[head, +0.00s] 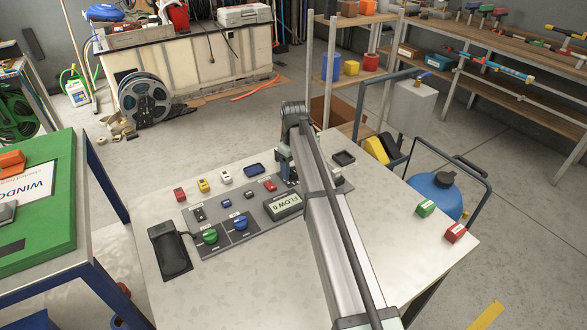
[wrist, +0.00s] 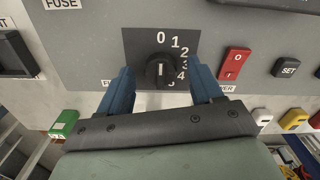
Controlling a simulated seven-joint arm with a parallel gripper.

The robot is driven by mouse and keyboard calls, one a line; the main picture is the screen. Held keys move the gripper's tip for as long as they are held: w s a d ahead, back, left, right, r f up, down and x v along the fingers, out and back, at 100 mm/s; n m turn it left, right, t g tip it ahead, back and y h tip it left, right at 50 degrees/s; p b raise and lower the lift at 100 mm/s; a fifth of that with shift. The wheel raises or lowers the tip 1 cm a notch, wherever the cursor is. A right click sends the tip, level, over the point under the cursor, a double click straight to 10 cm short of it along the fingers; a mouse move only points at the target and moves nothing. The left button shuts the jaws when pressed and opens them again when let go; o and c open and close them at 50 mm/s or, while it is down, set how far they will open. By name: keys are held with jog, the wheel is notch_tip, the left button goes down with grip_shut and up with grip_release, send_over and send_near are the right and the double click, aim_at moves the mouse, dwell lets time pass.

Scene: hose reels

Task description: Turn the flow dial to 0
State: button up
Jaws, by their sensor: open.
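The flow dial (wrist: 160,72) is a black round knob with a white mark, on a dark plate numbered from 0 at the top clockwise down the right side. I cannot tell for sure which number the mark points to. My gripper (wrist: 159,84) is open, its two blue fingers on either side of the dial with a gap to each side. In the head view my gripper (head: 284,168) is over the far right of the grey panel, and my arm hides the dial there. A display (head: 283,206) on the panel appears to read FLOW 0.
A red switch (wrist: 234,64) and a SET button (wrist: 287,68) sit right of the dial. Green (head: 425,208) and red (head: 455,232) blocks lie on the table's right.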

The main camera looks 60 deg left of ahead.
aim_at(293, 170)
notch_tip(293, 170, up, 13)
jog(key=shift+r, duration=0.2)
dwell(0.3)
dwell(0.4)
